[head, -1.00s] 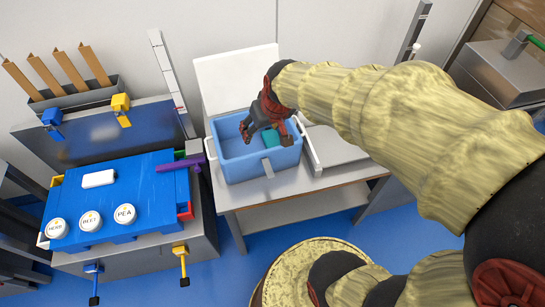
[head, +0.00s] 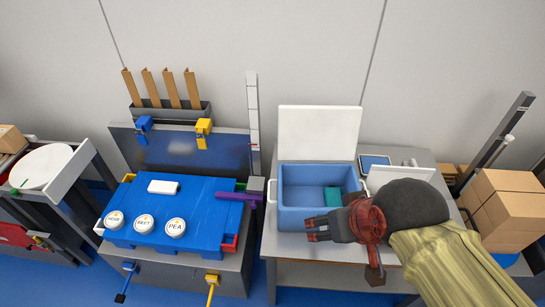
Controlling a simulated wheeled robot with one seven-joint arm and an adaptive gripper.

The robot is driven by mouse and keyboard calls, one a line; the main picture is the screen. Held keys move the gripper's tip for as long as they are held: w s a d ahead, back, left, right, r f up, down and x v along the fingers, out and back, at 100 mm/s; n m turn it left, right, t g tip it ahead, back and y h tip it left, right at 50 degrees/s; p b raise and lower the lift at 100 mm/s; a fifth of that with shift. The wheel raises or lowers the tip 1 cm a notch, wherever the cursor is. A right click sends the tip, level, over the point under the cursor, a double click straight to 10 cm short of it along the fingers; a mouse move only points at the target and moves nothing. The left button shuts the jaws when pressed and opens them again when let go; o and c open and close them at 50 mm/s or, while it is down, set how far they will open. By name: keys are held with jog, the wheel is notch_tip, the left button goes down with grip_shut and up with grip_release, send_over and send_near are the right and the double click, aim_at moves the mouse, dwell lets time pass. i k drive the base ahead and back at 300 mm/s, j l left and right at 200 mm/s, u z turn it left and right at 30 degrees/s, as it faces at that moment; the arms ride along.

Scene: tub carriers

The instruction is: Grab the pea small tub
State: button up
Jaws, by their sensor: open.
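The pea small tub (head: 176,228) has a round white lid marked PEA. It stands at the front of a blue carrier (head: 203,190), rightmost in a row of three such tubs. The tub marked BEET (head: 144,224) is next to it, and a third lettered tub (head: 115,220) is at the left. My gripper (head: 312,229) is open with nothing visible in it. It is at the front of the light blue bin (head: 295,217), well to the right of the pea tub and apart from it.
A teal block (head: 333,196) lies inside the blue bin. A white box (head: 163,187) lies on the carrier, and a purple bar (head: 232,196) sticks out at its right edge. Yellow (head: 212,281) and blue (head: 128,272) clamps project in front. Cardboard boxes (head: 507,200) stand at the right.

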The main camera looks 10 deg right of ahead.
aim_at(175, 227)
jog(key=i+j, duration=0.1)
jog(key=j, duration=0.45)
jog(key=i+j, duration=0.15)
jog(key=j, duration=0.4)
jog(key=i+j, duration=0.1)
jog(key=j, duration=0.45)
jog(key=i+j, duration=0.1)
jog(key=j, duration=0.45)
jog(key=i+j, duration=0.15)
jog(key=j, duration=0.4)
jog(key=i+j, duration=0.1)
jog(key=j, duration=0.45)
jog(key=i+j+z, duration=0.1)
jog(key=j, duration=0.45)
